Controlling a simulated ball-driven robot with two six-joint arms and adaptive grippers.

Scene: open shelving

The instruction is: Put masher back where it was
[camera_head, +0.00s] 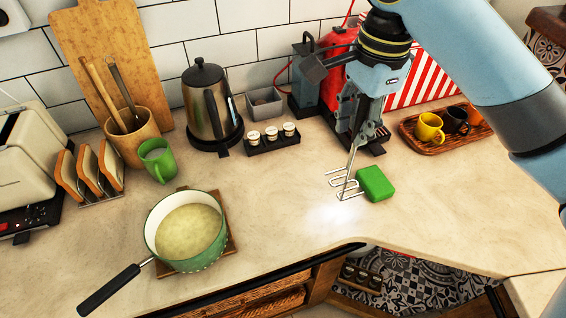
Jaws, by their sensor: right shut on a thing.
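The masher (343,183) has a thin metal shaft and a bent wire head. My right gripper (362,128) comes down from the top right and is shut on the masher's upper part, mostly hidden by the fingers. The wire head points down over the counter, just left of a green sponge (376,183). I cannot tell whether the head touches the counter. A green pot (157,232) with pale mash (189,231) stands at the front left on a wooden board (232,247). My left gripper is not in view.
A wooden utensil holder (136,146), green mug (158,160), bread rack and toaster (35,150) stand left. A kettle (210,105), small jars (271,137) and a red appliance (335,50) stand behind. A cup tray (440,143) is right. The middle counter is clear.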

